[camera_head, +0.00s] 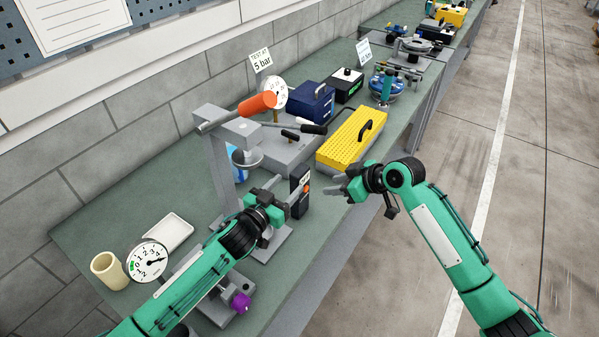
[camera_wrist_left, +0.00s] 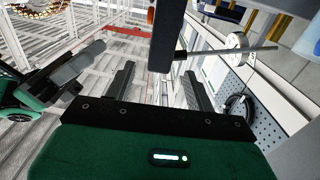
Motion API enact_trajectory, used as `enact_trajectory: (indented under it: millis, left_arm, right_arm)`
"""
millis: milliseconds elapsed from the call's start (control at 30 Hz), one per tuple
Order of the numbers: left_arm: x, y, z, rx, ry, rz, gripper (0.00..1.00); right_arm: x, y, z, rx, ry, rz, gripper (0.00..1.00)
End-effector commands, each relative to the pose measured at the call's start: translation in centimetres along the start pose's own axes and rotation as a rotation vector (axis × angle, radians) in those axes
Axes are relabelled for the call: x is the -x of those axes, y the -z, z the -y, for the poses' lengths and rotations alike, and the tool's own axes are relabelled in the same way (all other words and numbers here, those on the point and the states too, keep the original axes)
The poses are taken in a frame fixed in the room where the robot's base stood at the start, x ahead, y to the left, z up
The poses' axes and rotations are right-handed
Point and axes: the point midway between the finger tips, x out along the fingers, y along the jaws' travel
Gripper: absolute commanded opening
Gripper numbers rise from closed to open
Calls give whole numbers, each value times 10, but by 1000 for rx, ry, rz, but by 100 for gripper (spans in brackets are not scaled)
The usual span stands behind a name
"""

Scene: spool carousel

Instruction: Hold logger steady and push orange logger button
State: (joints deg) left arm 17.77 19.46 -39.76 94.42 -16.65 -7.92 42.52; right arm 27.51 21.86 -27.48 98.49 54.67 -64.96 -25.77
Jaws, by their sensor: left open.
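The logger (camera_head: 298,197) is a dark upright box with an orange button (camera_head: 307,188) on its right-hand face, standing near the front edge of the bench. My left gripper (camera_head: 283,187) is open, right beside the logger; whether its fingers touch it I cannot tell. In the left wrist view a dark upright shape, likely the logger (camera_wrist_left: 166,35), shows ahead of the open fingers, between their lines. My right gripper (camera_head: 336,184) is to the right of the logger, pointing at the button side with a gap between. Its finger opening is unclear.
A grey press with an orange handle (camera_head: 257,103) stands behind my left gripper. A yellow perforated case (camera_head: 352,137) lies behind the logger. A dial gauge (camera_head: 147,260), a beige cup (camera_head: 108,270) and a purple knob (camera_head: 240,302) are at the near left. Floor lies open to the right.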

Motion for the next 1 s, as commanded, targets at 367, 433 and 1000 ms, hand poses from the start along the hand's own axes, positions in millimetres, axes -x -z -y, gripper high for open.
enact_trajectory:
  millis: [367,433,1000]
  left_arm:
    - [-70,1,-1,1,-1,-1,55]
    - [-77,0,0,1,0,0,55]
    - [-88,0,-1,1,-2,-1,37]
  right_arm:
    - [0,0,0,0,0,0,36]
    - [0,0,0,0,0,0,36]
    - [0,0,0,0,0,0,36]
